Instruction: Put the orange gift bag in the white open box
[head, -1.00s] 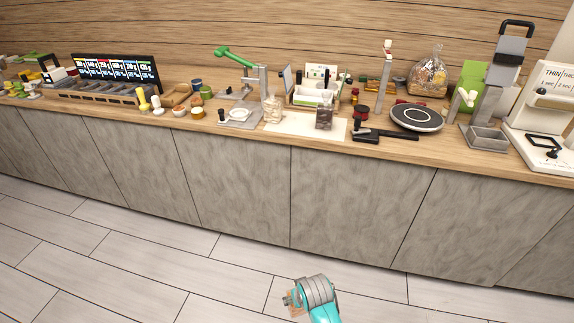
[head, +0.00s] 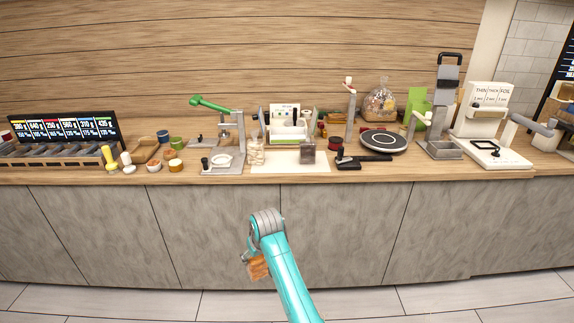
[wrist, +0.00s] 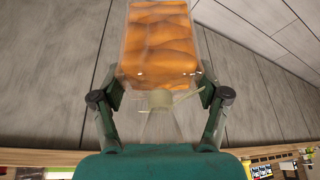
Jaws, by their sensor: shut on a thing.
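My gripper (wrist: 160,92) is shut on the orange gift bag (wrist: 158,42), a clear bag with orange contents and a gathered, tied neck between the fingers. In the head view my gripper (head: 251,254) is in front of the counter, below its top, with the orange bag (head: 258,268) hanging at its end, partly hidden by the arm. What looks like the white open box (head: 289,143) stands on the counter behind a pale mat, with raised flaps and a green strip inside. Its inside is mostly hidden at this angle.
The pale mat (head: 276,168) holds a clear jar (head: 257,152) and a small dark-filled bag (head: 308,154). A round black-topped turntable (head: 383,139) and a black-handled tool (head: 362,161) are to the right. A green-lever press (head: 227,130) stands to the left. Floor before the counter is clear.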

